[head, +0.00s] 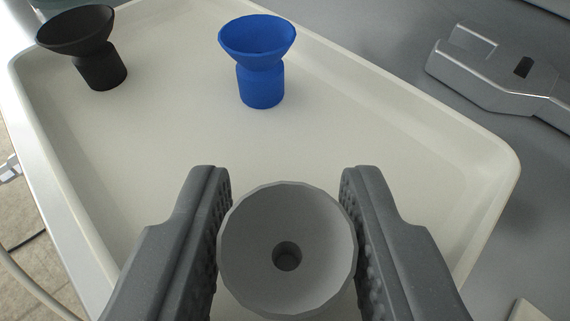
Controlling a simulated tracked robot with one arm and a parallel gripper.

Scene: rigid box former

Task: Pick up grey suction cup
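The grey suction cup (318,235) is in the head view at the bottom centre, its round funnel mouth facing me with a dark hole in the middle. My gripper (287,178) has one finger on each side of it. The fingers are spread wide, and the cup's rim overlaps their inner textured faces in the picture. The cup's lower body is hidden under the rim, so contact there cannot be seen. The cup is over the white tray (185,165); whether it rests on the tray is hidden.
A blue suction cup (259,85) stands upright in the tray ahead. A black suction cup (101,70) stands at the far left. The tray has a raised rim. A metallic part (500,82) lies on the grey surface to the right. The tray's middle is clear.

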